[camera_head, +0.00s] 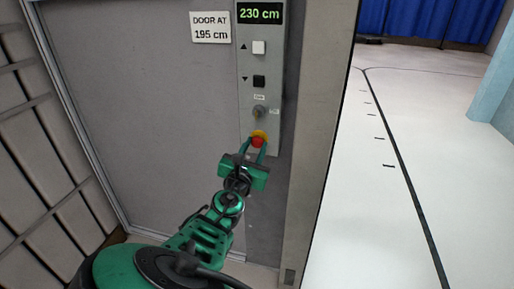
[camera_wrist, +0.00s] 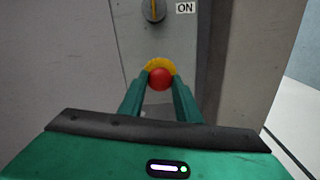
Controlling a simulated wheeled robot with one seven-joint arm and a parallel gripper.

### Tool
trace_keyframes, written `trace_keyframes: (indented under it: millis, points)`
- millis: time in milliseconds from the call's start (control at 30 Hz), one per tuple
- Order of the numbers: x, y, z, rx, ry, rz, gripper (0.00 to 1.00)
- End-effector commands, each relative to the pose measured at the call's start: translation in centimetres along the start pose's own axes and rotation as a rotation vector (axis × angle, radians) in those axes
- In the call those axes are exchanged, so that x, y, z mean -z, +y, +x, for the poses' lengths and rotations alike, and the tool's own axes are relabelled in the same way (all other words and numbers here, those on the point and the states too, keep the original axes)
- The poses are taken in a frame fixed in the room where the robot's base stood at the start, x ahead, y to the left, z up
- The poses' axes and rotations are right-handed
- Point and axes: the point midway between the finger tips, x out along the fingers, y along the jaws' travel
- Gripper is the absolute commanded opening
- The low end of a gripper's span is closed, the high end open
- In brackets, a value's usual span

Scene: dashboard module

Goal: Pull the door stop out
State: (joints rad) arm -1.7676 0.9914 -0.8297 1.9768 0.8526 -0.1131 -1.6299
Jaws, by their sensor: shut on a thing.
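The door stop is a red round button (camera_head: 257,142) on a yellow base, low on a grey control panel (camera_head: 246,105) fixed to the wall. In the wrist view the red button (camera_wrist: 161,78) sits between my fingertips, with the yellow base (camera_wrist: 160,64) behind it. My green gripper (camera_head: 255,144) reaches up to the panel from below. Its two fingers (camera_wrist: 160,84) are shut on the red button, one on each side. The button's lower part is partly hidden by the fingers in the head view.
Above the button are a key switch (camera_head: 259,112), a black down button (camera_head: 259,81), a white up button (camera_head: 258,47) and a display reading 230 cm (camera_head: 259,13). A sign (camera_head: 210,27) reads DOOR AT 195 cm. Open floor (camera_head: 430,150) lies right of the wall edge.

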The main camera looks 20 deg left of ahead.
Motion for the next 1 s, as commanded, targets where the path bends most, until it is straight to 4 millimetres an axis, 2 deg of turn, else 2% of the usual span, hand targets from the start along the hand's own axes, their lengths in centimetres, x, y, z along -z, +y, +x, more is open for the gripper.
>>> trace_keyframes:
  millis: [33, 67, 100, 333, 533, 567, 633, 1000]
  points:
    - [0.0, 0.0, 0.0, 0.001, 0.0, -0.001, 0.09]
    - [0.0, 0.0, 0.0, 0.001, 0.0, -0.001, 0.01]
    - [0.0, 0.0, -0.1, 0.001, 0.0, -0.001, 0.0]
    - [0.0, 0.0, -1.2, 0.001, 0.001, -0.001, 0.0]
    - [0.1, 0.0, -1.3, 0.001, 0.001, -0.002, 0.0]
    - [0.1, 0.0, -1.3, 0.001, 0.001, -0.003, 0.33]
    - [0.1, 0.0, -1.3, 0.001, 0.001, -0.003, 0.49]
    - [0.0, -0.1, -1.2, 0.001, 0.0, -0.001, 0.49]
